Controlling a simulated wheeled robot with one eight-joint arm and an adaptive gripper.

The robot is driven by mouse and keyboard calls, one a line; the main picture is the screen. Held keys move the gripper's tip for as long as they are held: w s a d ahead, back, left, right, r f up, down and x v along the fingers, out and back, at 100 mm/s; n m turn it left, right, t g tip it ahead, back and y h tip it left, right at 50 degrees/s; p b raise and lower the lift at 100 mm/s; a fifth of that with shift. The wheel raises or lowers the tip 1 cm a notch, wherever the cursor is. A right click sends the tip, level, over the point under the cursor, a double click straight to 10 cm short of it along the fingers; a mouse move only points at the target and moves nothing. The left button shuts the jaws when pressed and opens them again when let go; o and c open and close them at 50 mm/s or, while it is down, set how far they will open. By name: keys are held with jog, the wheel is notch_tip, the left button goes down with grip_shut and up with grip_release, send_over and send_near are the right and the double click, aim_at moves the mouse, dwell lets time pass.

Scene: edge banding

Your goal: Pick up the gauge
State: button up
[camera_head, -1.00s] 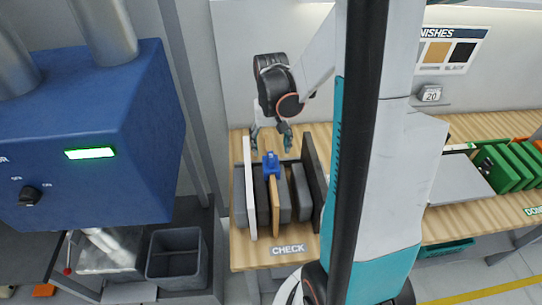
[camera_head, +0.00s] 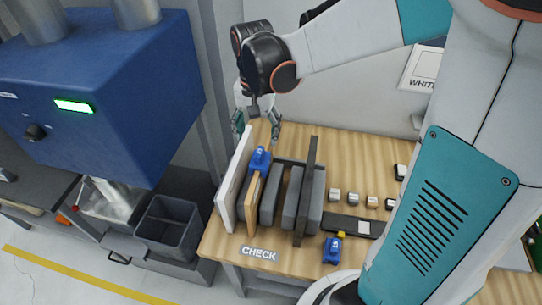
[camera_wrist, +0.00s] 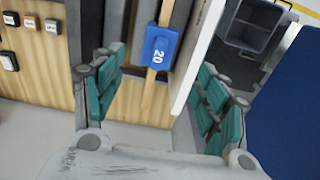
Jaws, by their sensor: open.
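A blue gauge (camera_head: 259,160) sits on the top edge of a wood-coloured panel (camera_head: 251,200) standing in the dark rack. In the wrist view the gauge (camera_wrist: 160,47) shows a white "20" and lies between my fingers. My gripper (camera_head: 257,124) is open and empty, just behind and above the gauge in the head view, with its teal fingers apart.
A white panel (camera_head: 233,185) stands close at the left of the wood-coloured one, and a dark panel (camera_head: 305,190) stands at the right. Several small blocks (camera_head: 352,198) and a dark tray (camera_head: 345,225) lie further right. A grey bin (camera_head: 166,228) stands below the blue machine (camera_head: 120,90).

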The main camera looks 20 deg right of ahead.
aim_at(259, 152)
notch_tip(259, 152, down, 8)
jog(key=shift+f+b, duration=0.1)
jog(key=shift+b, duration=0.25)
jog(key=f, duration=0.4)
jog(key=shift+w+d, duration=0.25)
jog(key=shift+f, duration=0.55)
jog(key=c, duration=1.2)
